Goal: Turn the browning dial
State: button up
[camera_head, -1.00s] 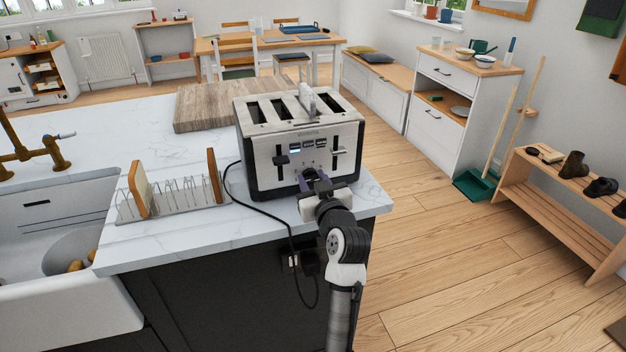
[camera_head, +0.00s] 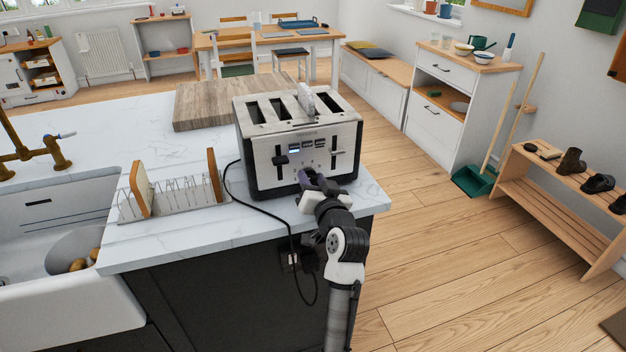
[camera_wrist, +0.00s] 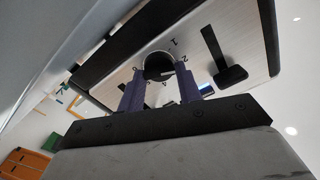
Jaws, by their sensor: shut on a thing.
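A steel and black toaster (camera_head: 300,140) stands on the white marble counter near its front right corner. In the wrist view the browning dial (camera_wrist: 158,66) is a round dark knob on the toaster's brushed front, with numbers around it. My gripper (camera_wrist: 160,85) has its two purple fingers on either side of the dial, shut on it. A black lever (camera_wrist: 228,72) shows beside the dial in the wrist view.
A black cord (camera_head: 250,208) loops over the counter's front edge to a socket. A wooden board (camera_head: 205,105) lies behind. Open floor (camera_head: 440,240) is to the right.

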jog(key=shift+f, duration=0.1)
jog(key=o, duration=1)
jog(key=shift+s, duration=0.1)
jog(key=b+v, duration=0.4)
jog(key=v, duration=0.9)
jog(key=shift+s+d, duration=0.1)
jog(key=shift+s, duration=0.2)
